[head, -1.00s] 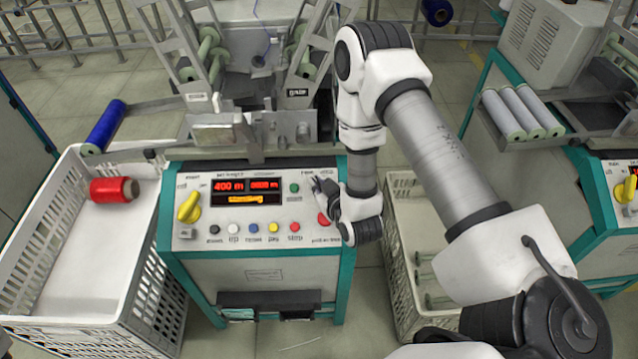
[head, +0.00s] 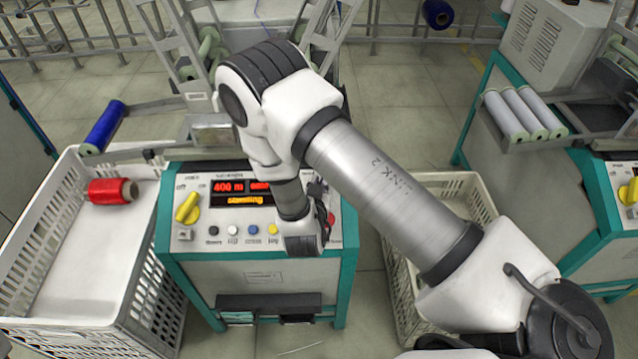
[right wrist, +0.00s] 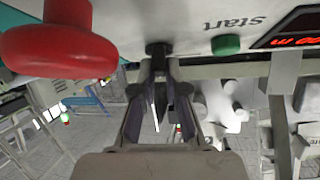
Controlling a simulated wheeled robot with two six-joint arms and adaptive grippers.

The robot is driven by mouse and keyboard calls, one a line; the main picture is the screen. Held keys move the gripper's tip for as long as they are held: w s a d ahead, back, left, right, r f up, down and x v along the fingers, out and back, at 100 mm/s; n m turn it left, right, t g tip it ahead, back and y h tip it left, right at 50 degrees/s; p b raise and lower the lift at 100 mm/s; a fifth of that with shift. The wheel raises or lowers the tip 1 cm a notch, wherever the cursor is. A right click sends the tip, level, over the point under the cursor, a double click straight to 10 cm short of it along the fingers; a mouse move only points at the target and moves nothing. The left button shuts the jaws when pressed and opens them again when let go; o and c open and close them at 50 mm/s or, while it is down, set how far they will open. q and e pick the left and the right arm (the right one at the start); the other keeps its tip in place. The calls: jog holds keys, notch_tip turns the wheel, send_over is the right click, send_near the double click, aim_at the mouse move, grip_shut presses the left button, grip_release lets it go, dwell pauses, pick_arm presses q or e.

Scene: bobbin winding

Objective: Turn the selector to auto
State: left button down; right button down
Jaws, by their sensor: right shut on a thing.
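The winder's control panel (head: 215,205) stands left of centre in the head view. In the right wrist view a small black knob (right wrist: 157,48), which I take for the selector, stands out from the panel between a large red mushroom button (right wrist: 58,50) and the green Start button (right wrist: 226,44). My right gripper (right wrist: 158,75) is shut on this black knob with its fingertips. In the head view the right gripper (head: 317,188) is at the panel's right side, and my arm covers the green button. The knob's pointing and its markings cannot be read. My left gripper is not in view.
A yellow rotary knob (head: 187,208) is at the panel's left end. Several small push buttons run along its lower edge. A white crate (head: 143,255) with a red bobbin (head: 112,191) stands at left, and another crate (head: 447,187) at right, partly behind my arm.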

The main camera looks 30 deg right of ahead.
jog(key=shift+m+g+h+p, duration=0.45)
jog(key=shift+m+g+h, duration=0.55)
jog(key=shift+m, duration=0.9)
jog(key=shift+g, duration=0.3)
jog(key=c, duration=1.2)
grip_release()
notch_tip(320, 180, up, 10)
